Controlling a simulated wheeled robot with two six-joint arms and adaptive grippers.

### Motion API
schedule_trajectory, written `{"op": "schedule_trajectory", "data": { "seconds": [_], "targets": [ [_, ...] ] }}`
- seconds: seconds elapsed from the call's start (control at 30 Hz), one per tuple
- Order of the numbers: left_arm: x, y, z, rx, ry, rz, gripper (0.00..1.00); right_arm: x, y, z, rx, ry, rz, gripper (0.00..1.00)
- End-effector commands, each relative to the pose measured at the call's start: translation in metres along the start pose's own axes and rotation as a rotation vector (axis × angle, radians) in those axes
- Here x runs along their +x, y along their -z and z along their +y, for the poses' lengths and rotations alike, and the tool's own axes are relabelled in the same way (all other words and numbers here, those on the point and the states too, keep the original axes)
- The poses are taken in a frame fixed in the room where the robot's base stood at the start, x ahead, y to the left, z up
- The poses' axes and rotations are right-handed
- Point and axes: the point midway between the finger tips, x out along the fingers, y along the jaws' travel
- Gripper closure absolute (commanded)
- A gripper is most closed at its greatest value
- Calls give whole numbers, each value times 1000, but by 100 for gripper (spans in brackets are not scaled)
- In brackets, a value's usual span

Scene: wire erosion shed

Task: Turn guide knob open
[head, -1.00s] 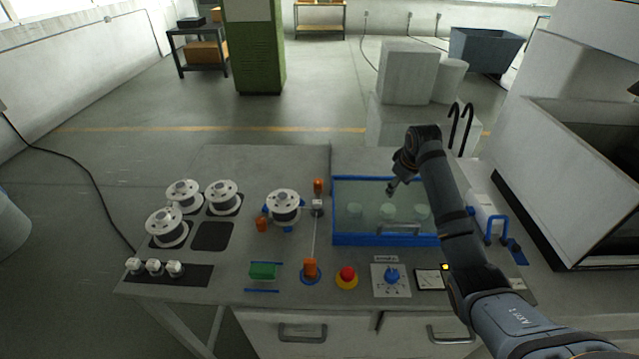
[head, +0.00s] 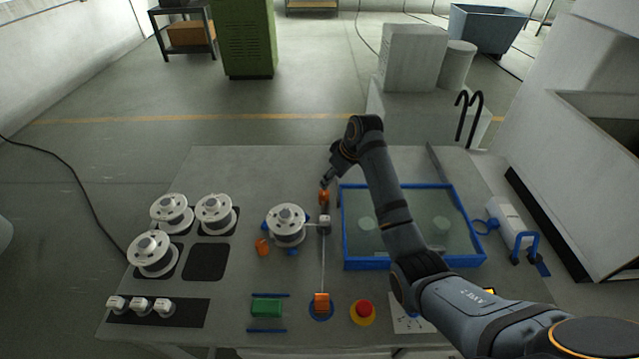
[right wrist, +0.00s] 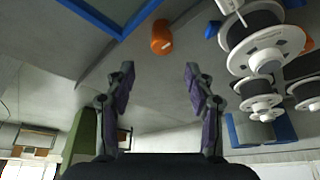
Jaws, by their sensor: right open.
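An orange knob (head: 324,198) stands at the far end of the wire line, just behind a small white guide block (head: 324,222). My right gripper (head: 326,184) is just above and behind this knob in the head view. In the right wrist view the gripper (right wrist: 159,74) has its two fingers spread apart with nothing between them. The orange knob (right wrist: 161,38) shows beyond the fingertips, roughly centred between them; I see no contact. My left gripper is in neither view.
A blue-rimmed tank (head: 414,264) stands right of the knob, under my right arm. A white spool (head: 286,224) stands left, beside another orange knob (head: 262,246). In front are an orange piece (head: 321,302), a green block (head: 267,307) and a red button (head: 364,308).

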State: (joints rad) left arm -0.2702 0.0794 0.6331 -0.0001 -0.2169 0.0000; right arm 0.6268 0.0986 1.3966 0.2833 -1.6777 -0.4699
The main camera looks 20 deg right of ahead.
Motion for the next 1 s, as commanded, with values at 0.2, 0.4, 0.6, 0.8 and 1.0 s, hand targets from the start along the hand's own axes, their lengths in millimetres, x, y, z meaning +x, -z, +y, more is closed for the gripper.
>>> {"op": "schedule_trajectory", "data": {
  "seconds": [0.2,0.4,0.6,0.8,1.0],
  "targets": [
    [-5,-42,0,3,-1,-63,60,6,0,0,1,2,-2,46],
    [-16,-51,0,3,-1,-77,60,43,0,-1,2,3,-4,46],
    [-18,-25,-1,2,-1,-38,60,84,0,-1,1,2,-2,46],
    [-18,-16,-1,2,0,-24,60,102,0,0,0,0,-1,46],
    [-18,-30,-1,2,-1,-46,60,105,0,0,0,-1,0,46]
  ]
}}
